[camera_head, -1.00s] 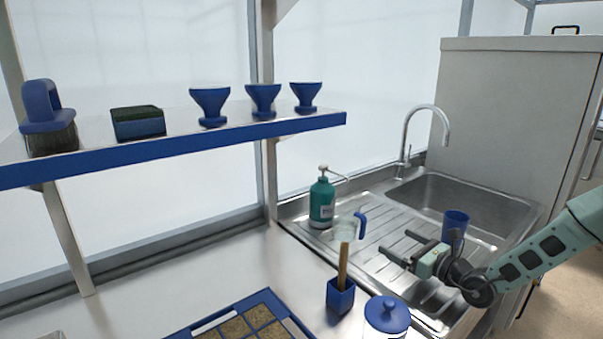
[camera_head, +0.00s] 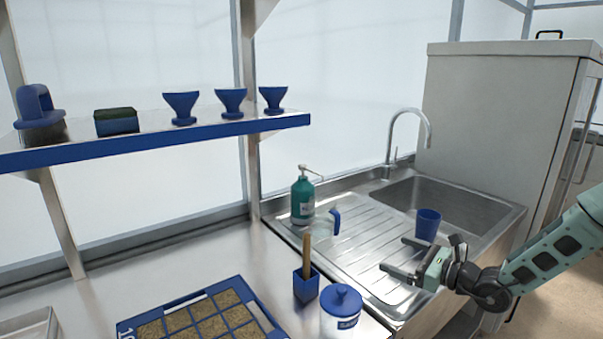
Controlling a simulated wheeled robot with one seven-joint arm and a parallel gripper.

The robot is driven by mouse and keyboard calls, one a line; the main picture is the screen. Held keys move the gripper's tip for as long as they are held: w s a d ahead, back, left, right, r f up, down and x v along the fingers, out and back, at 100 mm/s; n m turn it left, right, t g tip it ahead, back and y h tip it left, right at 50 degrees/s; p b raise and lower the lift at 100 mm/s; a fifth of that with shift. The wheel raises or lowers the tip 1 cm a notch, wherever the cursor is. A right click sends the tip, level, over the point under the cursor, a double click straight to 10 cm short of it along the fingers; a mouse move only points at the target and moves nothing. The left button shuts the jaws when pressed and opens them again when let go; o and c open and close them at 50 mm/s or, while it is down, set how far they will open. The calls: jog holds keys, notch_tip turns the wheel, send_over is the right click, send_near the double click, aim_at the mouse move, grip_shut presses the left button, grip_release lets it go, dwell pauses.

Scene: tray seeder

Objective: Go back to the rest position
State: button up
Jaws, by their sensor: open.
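My gripper (camera_head: 397,257) is open and empty, held over the front right part of the ribbed steel drainboard (camera_head: 345,240), fingers pointing left. My arm comes in from the right edge. A blue cup (camera_head: 428,225) stands behind my gripper, near the sink basin's edge. A clear cup with a blue handle (camera_head: 336,221) stands on the drainboard, left of and behind my gripper, apart from it. A green pump bottle (camera_head: 303,197) stands behind that cup.
A blue holder with a wooden stick (camera_head: 305,284) and a white jar with a blue lid (camera_head: 341,308) stand left of my gripper. A blue seed tray (camera_head: 262,313) lies at front left. A tap (camera_head: 409,128) rises behind the sink (camera_head: 460,207). A blue-edged shelf (camera_head: 200,133) holds funnels.

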jog(key=s+a+n+g, duration=0.1)
jog(key=s+n+g, duration=0.1)
jog(key=s+a+n+g, duration=0.2)
jog(key=s, duration=0.1)
jog(key=s+a+n+g, duration=0.1)
jog(key=s+n+g, duration=0.1)
jog(key=shift+s+a+r+y, duration=0.15)
jog(key=shift+a+r+y, duration=0.25)
jog(key=s+n+g+h, duration=0.3)
jog(key=s+n+g, duration=0.3)
jog(key=s, duration=0.4)
jog(key=s+d+r+n+t+h, duration=0.3)
jog(key=s+d+r+n+h, duration=0.4)
jog(key=s+d+n+h, duration=0.4)
jog(key=s+a+r+n+g, duration=0.1)
jog(key=s+a+n, duration=0.4)
jog(key=a, duration=0.3)
jog(key=s+a+r+n+g+y, duration=0.1)
jog(key=s+a+n, duration=0.3)
jog(key=a, duration=0.5)
jog(key=s+r, duration=0.1)
jog(key=s, duration=0.1)
jog(key=shift+s+n+g, duration=0.3)
jog(key=shift+n+g, duration=0.1)
